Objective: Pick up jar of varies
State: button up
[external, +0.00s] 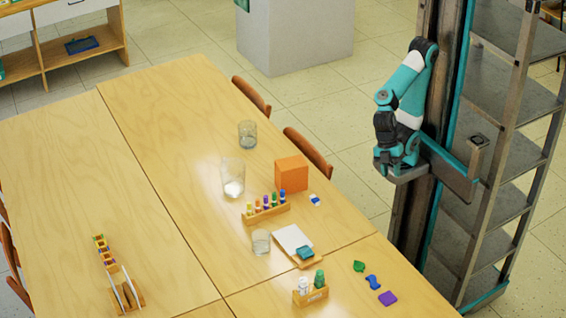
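Three clear glass jars stand upright on the wooden table. The tallest jar (232,178) is in the middle and has something pale at its bottom. A smaller jar (247,134) stands behind it, and a short jar (261,242) stands nearer the front. I cannot tell which one is the jar of varies. My arm is folded against its column at the right, beyond the table edge. My gripper (385,124) seems to be at the folded end, well apart from the jars; its fingers cannot be made out.
An orange box (291,174) and a rack of colored tubes (265,208) stand near the jars. A white pad (293,240), a small bottle holder (310,292) and small colored pieces lie toward the front. Chairs (308,153) line the table's right edge. The table's left part is mostly clear.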

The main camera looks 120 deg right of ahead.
jog(key=shift+s+d+n, duration=0.1)
jog(key=shift+s+n, duration=0.2)
jog(key=shift+s, duration=0.1)
